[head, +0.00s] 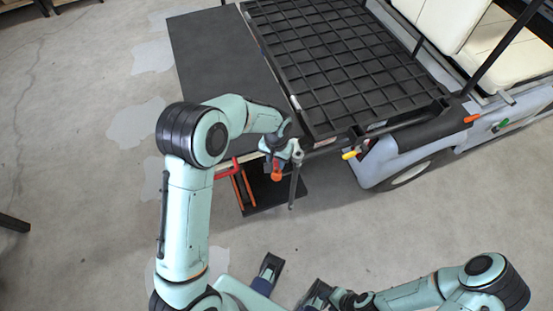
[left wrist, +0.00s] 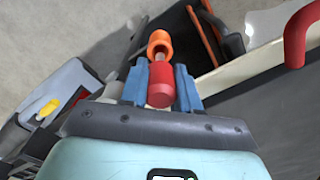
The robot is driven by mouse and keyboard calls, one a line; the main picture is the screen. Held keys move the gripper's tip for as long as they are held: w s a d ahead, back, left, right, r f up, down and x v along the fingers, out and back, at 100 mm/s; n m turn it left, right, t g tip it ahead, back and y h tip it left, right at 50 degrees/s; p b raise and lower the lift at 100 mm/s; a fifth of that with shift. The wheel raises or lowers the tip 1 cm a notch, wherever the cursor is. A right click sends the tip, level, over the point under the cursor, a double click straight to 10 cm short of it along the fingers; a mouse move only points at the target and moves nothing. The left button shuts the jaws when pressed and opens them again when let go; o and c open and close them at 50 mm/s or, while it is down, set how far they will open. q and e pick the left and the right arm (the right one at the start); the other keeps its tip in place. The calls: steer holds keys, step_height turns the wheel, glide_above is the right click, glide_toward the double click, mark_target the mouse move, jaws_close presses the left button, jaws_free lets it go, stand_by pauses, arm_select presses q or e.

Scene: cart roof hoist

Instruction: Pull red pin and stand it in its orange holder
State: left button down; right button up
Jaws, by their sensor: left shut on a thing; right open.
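My left gripper (head: 282,157) is shut on the red pin (left wrist: 160,84), whose thick red head sits between the blue fingertips (left wrist: 160,90) in the left wrist view. A short pale shaft shows just beyond the head, in line with the orange holder (left wrist: 160,38). The holder is a ring-like orange cup with its opening toward the pin, and it shows below the gripper in the head view (head: 277,177). I cannot tell how far the shaft is inside it. My right gripper (head: 293,278) is open and empty over the floor at the bottom.
The cart's black grid roof panel (head: 345,60) lies just beyond the left gripper. A red handle (left wrist: 297,35), an orange-edged black stand (head: 243,190) and a dark hanging lever (head: 294,188) are close by. A yellow knob (head: 350,155) is to the right. The floor in front is clear.

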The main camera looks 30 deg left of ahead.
mark_target(277, 169)
arm_select(q)
steer(key=shift+f+b, duration=1.5)
steer(key=shift+f, duration=0.65)
arm_select(e)
steer(key=shift+s+f, duration=0.15)
steer(key=shift+f, duration=0.6)
steer(key=shift+s+f, duration=0.1)
steer(key=shift+f, duration=0.65)
arm_select(q)
steer(key=c, duration=0.7)
jaws_free()
steer(key=shift+c, duration=0.2)
arm_select(e)
steer(key=shift+w, duration=0.1)
arm_select(q)
steer(key=shift+r, duration=0.4)
step_height(277, 169, up, 13)
steer(key=shift+f+p, duration=0.2)
steer(key=shift+p, duration=0.85)
arm_select(e)
steer(key=shift+w+r, duration=0.15)
steer(key=shift+r, duration=0.45)
steer(key=shift+w+r, duration=0.15)
steer(key=shift+r, duration=0.4)
